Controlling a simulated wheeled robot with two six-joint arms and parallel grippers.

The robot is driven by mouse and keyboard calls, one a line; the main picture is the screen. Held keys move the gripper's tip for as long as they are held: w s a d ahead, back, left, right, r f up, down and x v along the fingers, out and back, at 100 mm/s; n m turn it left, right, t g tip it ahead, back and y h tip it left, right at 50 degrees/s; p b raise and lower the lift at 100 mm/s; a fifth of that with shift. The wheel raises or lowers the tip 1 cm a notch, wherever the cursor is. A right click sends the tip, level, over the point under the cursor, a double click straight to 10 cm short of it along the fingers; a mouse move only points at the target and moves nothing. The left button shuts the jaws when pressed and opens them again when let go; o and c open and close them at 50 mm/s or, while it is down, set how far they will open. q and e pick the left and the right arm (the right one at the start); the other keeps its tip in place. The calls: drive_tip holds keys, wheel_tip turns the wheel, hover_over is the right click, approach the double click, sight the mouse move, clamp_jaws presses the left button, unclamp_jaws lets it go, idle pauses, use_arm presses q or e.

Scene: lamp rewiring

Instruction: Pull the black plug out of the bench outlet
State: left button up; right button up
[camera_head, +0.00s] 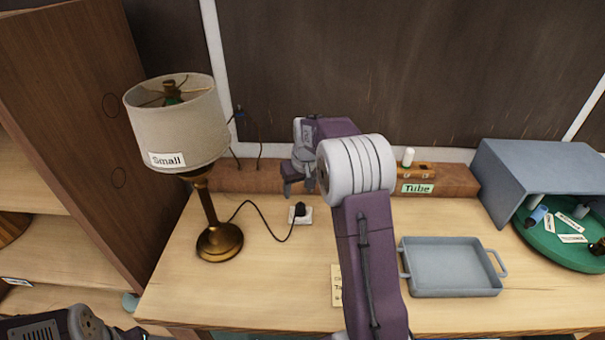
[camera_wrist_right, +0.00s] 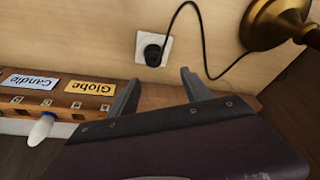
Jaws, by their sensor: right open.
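The black plug (camera_head: 300,208) sits in the white bench outlet (camera_head: 302,219) on the wooden worktop. In the right wrist view the plug (camera_wrist_right: 153,56) is seated in the outlet plate (camera_wrist_right: 167,47). Its black cord runs to the brass lamp (camera_head: 219,241) with the shade labelled "Small". My right gripper (camera_head: 299,189) is open and empty, just behind the plug in the head view. In the right wrist view its two fingers (camera_wrist_right: 158,82) are apart, with the plug beyond their tips and not touched. Part of my left arm shows at the bottom left; its fingers are not clear.
A wooden rack (camera_head: 440,180) with bulb labels runs along the back. A grey tray (camera_head: 451,267) stands to the right, then a green round tray (camera_head: 560,252) under a grey-blue cover (camera_head: 540,165). The lamp stands left of the outlet. Worktop around the outlet is mostly clear.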

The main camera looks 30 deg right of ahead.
sight(301, 206)
drive_tip(key=x, duration=0.2)
drive_tip(key=s+x, duration=0.1)
drive_tip(key=x, duration=0.2)
drive_tip(key=d+x, duration=0.1)
drive_tip(key=x, duration=0.2)
drive_tip(key=shift+s+f+p, duration=0.3)
drive_tip(key=shift+p, duration=0.1)
drive_tip(key=shift+w+a+f, duration=0.1)
drive_tip(key=shift+f, duration=0.4)
use_arm(q)
drive_tip(key=shift+s+a+r, duration=0.2)
drive_tip(key=shift+a+r, duration=0.15)
drive_tip(key=shift+r, duration=0.1)
use_arm(e)
clamp_jaws()
use_arm(q)
drive_tip(key=shift+r, duration=0.1)
